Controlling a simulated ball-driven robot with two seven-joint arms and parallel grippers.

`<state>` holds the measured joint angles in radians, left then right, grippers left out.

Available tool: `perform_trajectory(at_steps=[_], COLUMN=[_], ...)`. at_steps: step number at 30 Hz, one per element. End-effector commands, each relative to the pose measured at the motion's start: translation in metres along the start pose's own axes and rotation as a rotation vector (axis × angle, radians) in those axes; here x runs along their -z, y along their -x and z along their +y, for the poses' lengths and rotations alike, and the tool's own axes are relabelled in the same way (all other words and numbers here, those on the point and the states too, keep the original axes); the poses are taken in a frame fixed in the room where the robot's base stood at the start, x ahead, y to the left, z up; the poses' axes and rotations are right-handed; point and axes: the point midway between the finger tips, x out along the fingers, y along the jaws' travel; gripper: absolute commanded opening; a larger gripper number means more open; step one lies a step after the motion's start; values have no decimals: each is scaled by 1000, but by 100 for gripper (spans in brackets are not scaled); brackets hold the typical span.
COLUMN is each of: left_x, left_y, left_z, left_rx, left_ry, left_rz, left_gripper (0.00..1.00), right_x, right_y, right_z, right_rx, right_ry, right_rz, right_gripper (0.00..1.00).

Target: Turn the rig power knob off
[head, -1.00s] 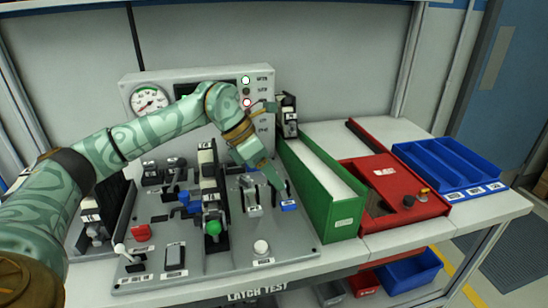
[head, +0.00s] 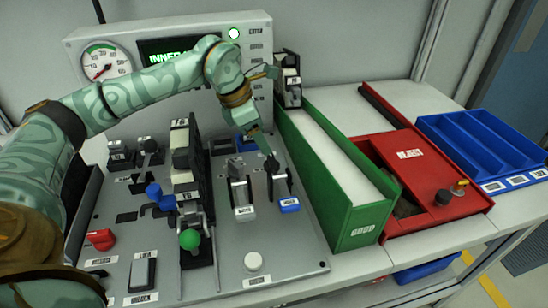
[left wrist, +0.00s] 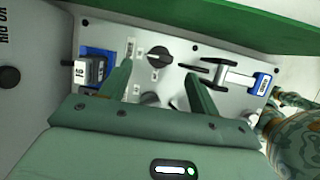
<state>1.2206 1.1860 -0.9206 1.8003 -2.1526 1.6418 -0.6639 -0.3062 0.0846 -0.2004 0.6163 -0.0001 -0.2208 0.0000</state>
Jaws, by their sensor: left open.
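A black rotary knob (left wrist: 158,53) on the grey panel shows in the left wrist view and looks like the power knob; its label is too small to read. My left gripper (left wrist: 158,72) is open, with its fingertips on either side of the knob's position in that view and nothing between them. I cannot tell whether they touch it. In the head view my left gripper (head: 264,148) points down over the back right of the panel (head: 215,262) and hides the knob. My right gripper is not in view.
A T-shaped lever (left wrist: 235,75) with a blue tag stands close to the fingers. A green bin (head: 362,222) borders the panel on the right, with a red tray (head: 455,208) beyond.

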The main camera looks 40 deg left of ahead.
Motion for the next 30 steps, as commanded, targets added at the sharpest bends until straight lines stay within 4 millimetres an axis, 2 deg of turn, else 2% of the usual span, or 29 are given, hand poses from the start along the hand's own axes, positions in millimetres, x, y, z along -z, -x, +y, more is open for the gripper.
perform_trajectory(at_steps=[1,3,9,13,21,22,24,27,30], left_x=[2,2,1,0,0,0,0,0,0], left_y=[-19,-34,-63,-70,-70,-70,-70,-70,-70], left_z=[0,0,0,0,0,0,0,0,0], left_rx=[5,4,1,0,-1,-1,-1,-1,-1], left_ry=[0,1,1,1,0,0,0,0,1], left_rz=[4,4,2,0,-1,-1,-1,-1,-1], left_gripper=[62,62,62,62,62,59,40,17,17], right_x=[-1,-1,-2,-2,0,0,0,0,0], right_y=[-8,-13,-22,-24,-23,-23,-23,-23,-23], right_z=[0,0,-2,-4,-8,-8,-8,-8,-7], right_rx=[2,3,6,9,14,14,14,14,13], right_ry=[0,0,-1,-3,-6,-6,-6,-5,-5], right_rz=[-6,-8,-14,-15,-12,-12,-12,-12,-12], right_gripper=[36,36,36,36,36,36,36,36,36])
